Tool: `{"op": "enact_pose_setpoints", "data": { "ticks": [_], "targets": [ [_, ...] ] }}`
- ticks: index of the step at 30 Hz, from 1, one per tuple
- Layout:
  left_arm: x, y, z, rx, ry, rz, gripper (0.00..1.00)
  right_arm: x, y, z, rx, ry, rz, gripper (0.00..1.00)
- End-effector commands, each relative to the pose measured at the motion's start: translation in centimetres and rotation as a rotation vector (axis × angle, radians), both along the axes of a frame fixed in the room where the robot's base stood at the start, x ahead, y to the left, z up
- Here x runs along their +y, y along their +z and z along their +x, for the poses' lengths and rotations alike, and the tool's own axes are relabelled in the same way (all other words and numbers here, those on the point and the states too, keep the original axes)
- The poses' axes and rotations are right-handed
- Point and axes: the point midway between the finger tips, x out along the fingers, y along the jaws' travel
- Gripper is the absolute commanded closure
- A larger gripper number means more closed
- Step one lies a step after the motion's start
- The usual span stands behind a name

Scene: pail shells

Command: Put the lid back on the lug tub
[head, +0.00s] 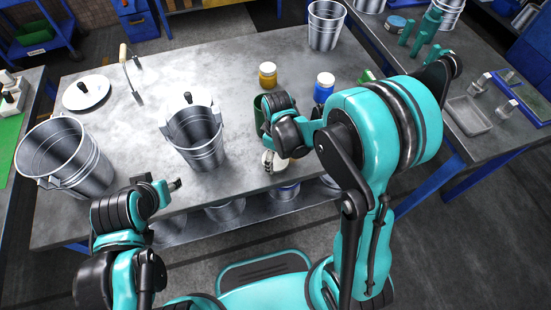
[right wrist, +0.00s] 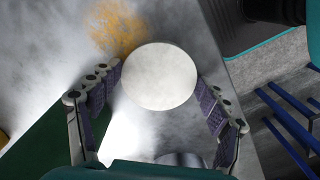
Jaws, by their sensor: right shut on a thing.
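A pale round lid with a black knob (head: 87,92) lies flat at the table's far left. A wide metal tub (head: 65,160) stands open at the left; a narrower pail (head: 197,145) stands mid-table. Another knobbed lid (head: 190,103) shows at the pail's far rim; whether in or behind it, I cannot tell. I cannot tell which vessel is the lug tub. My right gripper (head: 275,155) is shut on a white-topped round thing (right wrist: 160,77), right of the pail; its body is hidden. My left gripper (head: 160,184) is open and empty, near the front edge.
A yellow jar (head: 267,76) and a blue jar (head: 324,88) stand beyond my right gripper. A green container (head: 258,112) is close beside it. A hooked tool (head: 131,76) lies near the far lid. Another pail (head: 325,25) stands at the back. The table's back middle is clear.

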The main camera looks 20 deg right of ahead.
Motion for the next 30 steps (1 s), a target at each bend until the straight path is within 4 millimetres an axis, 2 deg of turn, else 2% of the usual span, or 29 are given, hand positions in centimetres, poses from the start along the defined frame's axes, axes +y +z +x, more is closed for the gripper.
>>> {"op": "enact_pose_setpoints", "data": {
  "ticks": [8, 11, 16, 24, 30],
  "targets": [
    [0.0, 0.3, 0.0, 0.000, 0.000, 0.000, 0.57, 0.0, 0.6, 0.0, 0.001, 0.000, -0.001, 0.38],
    [0.0, 0.9, 0.0, 0.000, 0.000, 0.000, 0.57, 0.0, 1.7, 0.0, 0.000, 0.000, 0.000, 0.38],
    [0.0, 2.6, 0.0, 0.000, 0.000, 0.000, 0.57, 0.0, 4.8, -0.1, 0.000, 0.000, 0.000, 0.38],
    [0.0, 4.7, 0.0, 0.000, 0.000, 0.000, 0.57, -3.0, 8.3, -5.9, 0.000, -0.003, 0.000, 0.38],
    [0.0, 5.9, 0.0, 0.000, 0.000, 0.000, 0.57, -4.6, 10.2, -8.9, 0.000, -0.002, 0.000, 0.38]
  ]
}}
